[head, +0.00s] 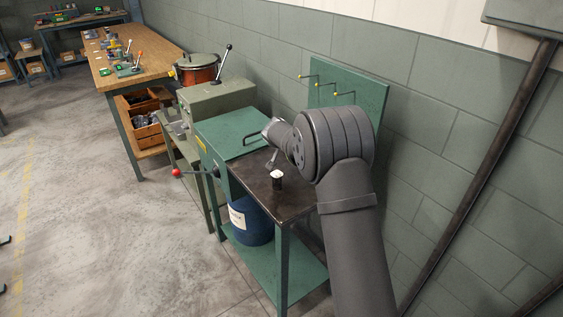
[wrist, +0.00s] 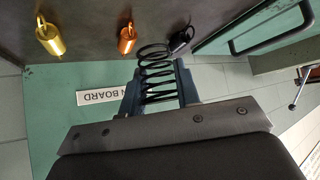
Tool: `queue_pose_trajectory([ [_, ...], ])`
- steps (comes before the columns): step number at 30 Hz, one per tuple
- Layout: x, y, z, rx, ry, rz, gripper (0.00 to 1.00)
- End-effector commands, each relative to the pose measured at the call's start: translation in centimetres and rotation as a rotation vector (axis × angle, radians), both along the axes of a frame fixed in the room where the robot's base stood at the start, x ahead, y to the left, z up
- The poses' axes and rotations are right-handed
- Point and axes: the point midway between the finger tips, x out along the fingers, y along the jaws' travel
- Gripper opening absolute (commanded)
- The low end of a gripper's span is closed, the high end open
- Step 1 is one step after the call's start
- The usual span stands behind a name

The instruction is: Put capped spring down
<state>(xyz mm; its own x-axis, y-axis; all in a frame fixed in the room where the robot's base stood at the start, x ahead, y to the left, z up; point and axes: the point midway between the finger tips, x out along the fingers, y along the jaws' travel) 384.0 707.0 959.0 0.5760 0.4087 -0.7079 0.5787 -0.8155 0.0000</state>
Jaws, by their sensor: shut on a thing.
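A black coil spring (wrist: 157,62) stands out from between the two blue fingers of my gripper (wrist: 157,90) in the wrist view. The fingers are shut on its near coils, and its far coils are free. I cannot make out a cap on it; the held end is partly hidden by the fingers. In the head view my gripper is over the dark bench top, mostly hidden by my own wrist, and the spring cannot be made out there.
A small black cup-like piece with a white top (head: 277,178) stands on the dark bench top (head: 262,197). A green board with hooks (head: 370,92) rises behind. A gold piece (wrist: 50,40) and a copper piece (wrist: 127,41) show beyond the spring.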

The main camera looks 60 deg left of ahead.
Motion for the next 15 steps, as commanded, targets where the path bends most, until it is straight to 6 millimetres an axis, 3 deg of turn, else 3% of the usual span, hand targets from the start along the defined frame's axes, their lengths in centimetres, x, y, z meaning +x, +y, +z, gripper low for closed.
queue_pose_trajectory([
  [6,-1.9,2.9,-2.1,0.000,0.000,0.001,0.08],
  [11,-2.2,3.4,-2.7,-0.001,-0.001,0.000,0.08],
  [15,-2.2,3.3,-4.6,-0.003,0.000,0.000,0.08],
])
